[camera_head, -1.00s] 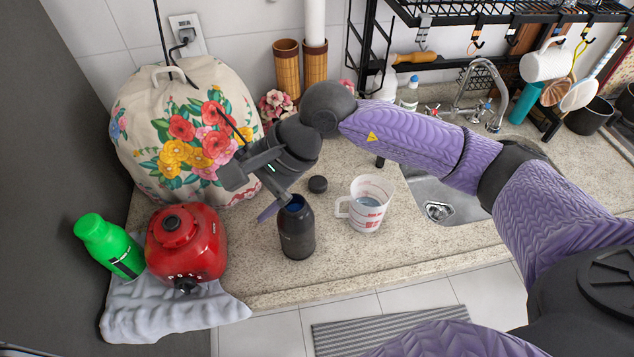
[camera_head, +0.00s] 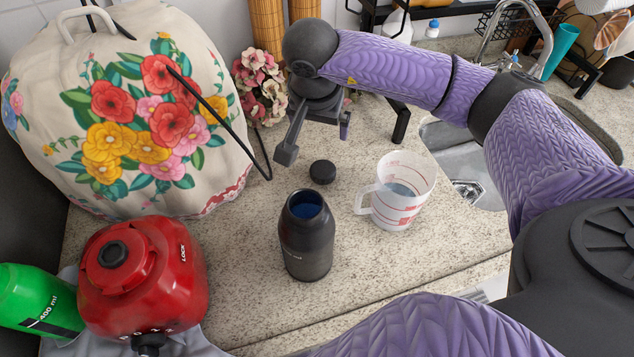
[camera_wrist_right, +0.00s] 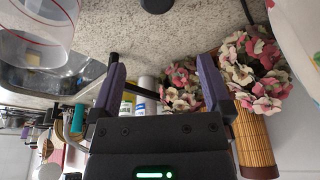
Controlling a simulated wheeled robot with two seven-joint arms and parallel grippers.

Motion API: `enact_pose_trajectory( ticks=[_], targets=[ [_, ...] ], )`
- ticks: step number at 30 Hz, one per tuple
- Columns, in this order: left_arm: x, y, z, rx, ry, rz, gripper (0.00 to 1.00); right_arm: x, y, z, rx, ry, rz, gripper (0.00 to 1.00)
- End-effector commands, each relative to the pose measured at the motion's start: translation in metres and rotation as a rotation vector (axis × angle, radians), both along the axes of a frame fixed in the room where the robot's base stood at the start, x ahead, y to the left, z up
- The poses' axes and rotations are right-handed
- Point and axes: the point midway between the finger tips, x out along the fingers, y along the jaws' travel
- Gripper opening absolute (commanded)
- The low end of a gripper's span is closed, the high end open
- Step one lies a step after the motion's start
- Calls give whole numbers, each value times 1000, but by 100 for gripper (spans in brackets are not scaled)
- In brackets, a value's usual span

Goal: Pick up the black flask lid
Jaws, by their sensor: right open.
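The black flask lid (camera_head: 322,172) lies on the speckled counter, just behind the open black flask (camera_head: 306,240), which stands upright with a blue inside. My right gripper (camera_head: 315,140) is open and empty. Its fingers are apart, just beyond the lid on the wall side, and the lid is not between them. The open fingers also show in the right wrist view (camera_wrist_right: 160,80). There, a dark shape is cut off by the top edge; I cannot tell whether it is the lid. My left gripper is not in view.
A clear measuring cup (camera_head: 400,195) stands right of the lid. A flowered cover (camera_head: 60,150), red blender base (camera_head: 145,275) and green bottle (camera_head: 35,300) are at left. Pink flowers (camera_head: 262,85) stand behind. The sink (camera_head: 465,160) is at right. A thin black rod (camera_head: 225,125) crosses the cover.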

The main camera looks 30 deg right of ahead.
Motion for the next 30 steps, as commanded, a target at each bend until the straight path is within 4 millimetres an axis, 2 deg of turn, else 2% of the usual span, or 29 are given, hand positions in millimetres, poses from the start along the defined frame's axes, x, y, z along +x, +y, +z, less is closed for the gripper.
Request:
enact_pose_trajectory(
  ticks=[1,3,6,8,16,22,25,30],
  targets=[
    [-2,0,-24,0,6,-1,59,0,0,-27,0,7,0,100],
    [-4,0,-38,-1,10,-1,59,0,0,-42,0,11,0,100],
    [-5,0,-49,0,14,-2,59,1,0,-55,1,15,0,100],
    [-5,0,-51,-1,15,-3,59,1,0,-60,2,17,-1,100],
    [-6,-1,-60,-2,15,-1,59,9,-10,-102,2,18,-2,100],
    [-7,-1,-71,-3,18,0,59,14,-18,-142,2,17,-1,100],
    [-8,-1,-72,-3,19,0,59,16,-20,-149,2,16,-1,100],
    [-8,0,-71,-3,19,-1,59,17,-20,-148,2,14,1,100]
  ],
)
